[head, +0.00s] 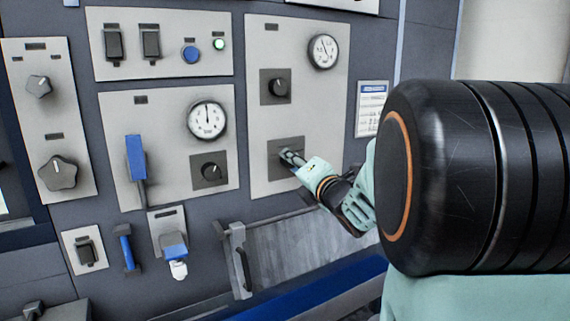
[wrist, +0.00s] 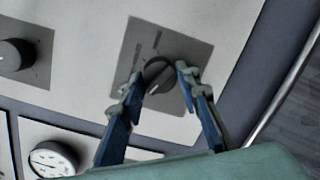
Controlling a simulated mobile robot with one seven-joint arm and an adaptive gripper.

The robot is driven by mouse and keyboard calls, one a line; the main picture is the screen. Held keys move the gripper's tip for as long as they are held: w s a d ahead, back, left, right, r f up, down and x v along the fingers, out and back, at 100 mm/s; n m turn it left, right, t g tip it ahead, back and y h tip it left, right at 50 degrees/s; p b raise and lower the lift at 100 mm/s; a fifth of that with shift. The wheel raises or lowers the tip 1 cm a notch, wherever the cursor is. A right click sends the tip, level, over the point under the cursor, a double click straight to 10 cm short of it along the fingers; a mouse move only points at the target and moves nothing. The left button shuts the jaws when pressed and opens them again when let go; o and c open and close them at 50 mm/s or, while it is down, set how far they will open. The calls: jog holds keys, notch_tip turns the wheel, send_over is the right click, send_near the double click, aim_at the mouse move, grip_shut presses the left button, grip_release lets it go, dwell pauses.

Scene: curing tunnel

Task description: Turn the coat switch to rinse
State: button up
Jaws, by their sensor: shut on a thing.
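My gripper (wrist: 164,82) is at a dark rotary knob (wrist: 160,76) on a square grey plate (wrist: 133,75), its two blue-and-grey fingers on either side of the knob and shut on it. In the head view my gripper (head: 291,158) reaches the lower knob plate (head: 275,147) of the right-hand panel and hides most of that knob. The knob's white pointer line shows in the wrist view. The lettering around the knob is too small and blurred to read, so I cannot tell which knob is labelled coat or which position it points at.
Another dark knob (head: 278,87) sits above on the same panel, below a round gauge (head: 323,51). A panel to the left holds a gauge (head: 207,119), a small knob (head: 211,171) and a blue-handled lever (head: 137,158). A metal handle (head: 240,262) stands out below.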

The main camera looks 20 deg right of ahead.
jog(key=m+y+p, duration=0.1)
jog(key=m+p, duration=0.4)
jog(key=m, duration=0.3)
jog(key=m+g+y+p, duration=0.1)
jog(key=m+p, duration=0.4)
jog(key=m, duration=0.3)
jog(key=m+y+p, duration=0.1)
jog(key=m+p, duration=0.4)
jog(key=m, duration=0.3)
jog(key=shift+w+d+r+g, duration=0.1)
jog(key=shift+d+r+g, duration=0.2)
jog(key=shift+m+y, duration=0.3)
jog(key=shift+m, duration=0.1)
dwell(0.3)
jog(key=o, duration=1.2)
jog(key=shift+f, duration=0.1)
jog(key=shift+c, duration=0.2)
